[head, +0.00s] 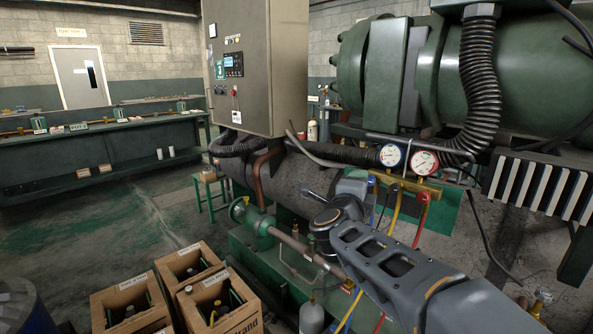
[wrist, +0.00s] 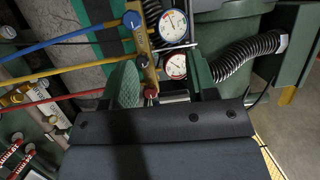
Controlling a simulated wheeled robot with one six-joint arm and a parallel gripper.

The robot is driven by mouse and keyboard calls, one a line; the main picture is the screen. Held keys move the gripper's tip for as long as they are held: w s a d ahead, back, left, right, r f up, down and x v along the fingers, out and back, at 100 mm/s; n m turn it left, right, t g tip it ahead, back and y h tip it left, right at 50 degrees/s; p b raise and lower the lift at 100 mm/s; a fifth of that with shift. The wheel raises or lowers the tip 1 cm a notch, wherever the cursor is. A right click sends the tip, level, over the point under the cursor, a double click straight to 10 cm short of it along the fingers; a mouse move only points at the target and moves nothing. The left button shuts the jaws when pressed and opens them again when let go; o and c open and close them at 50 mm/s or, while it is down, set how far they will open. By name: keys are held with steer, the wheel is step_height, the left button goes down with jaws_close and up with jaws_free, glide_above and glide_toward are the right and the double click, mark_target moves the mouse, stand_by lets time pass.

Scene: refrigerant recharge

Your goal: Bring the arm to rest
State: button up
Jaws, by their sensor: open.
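My gripper (wrist: 163,86) shows in the wrist view with its two fingers apart and nothing between them that I can see it holding. The gauge manifold (wrist: 148,62) lies beyond the fingers, with a blue knob and a red knob. In the head view my grey arm reaches in from the lower right, its far end near the pipework below the gauges. The fingers are hard to make out there. The manifold's blue gauge (head: 391,155) and red gauge (head: 424,162) hang under the green compressor (head: 400,75). I cannot tell how far the fingers are from the manifold.
Blue, yellow and red hoses hang from the manifold; the yellow hose (head: 395,212) runs close to my arm. A green valve (head: 258,220) and pipe lie left of it. Cardboard boxes (head: 217,305) with bottles stand at lower left. The floor (head: 110,215) at left is largely clear.

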steer(key=s+a+n+g+y+p, duration=0.25)
steer(key=s+n+y+p, duration=0.2)
steer(key=n, duration=0.35)
steer(key=s+a+n+g+y+p, duration=0.25)
steer(key=n+y+p, duration=0.3)
steer(key=n, duration=0.35)
steer(key=s+d+f+n+g+p, duration=0.1)
steer(key=s+n+g+p, duration=0.1)
steer(key=s, duration=0.3)
steer(key=s+d+f+n+g+h+p, duration=0.1)
steer(key=s+d+f+n+g+p, duration=0.1)
steer(key=s, duration=0.3)
steer(key=s+d+f+n+g+p, duration=0.1)
steer(key=s+f+n+g+p, duration=0.1)
steer(key=s, duration=0.3)
steer(key=shift+d+g, duration=0.3)
steer(key=shift+g, duration=0.5)
steer(key=shift+f, duration=0.1)
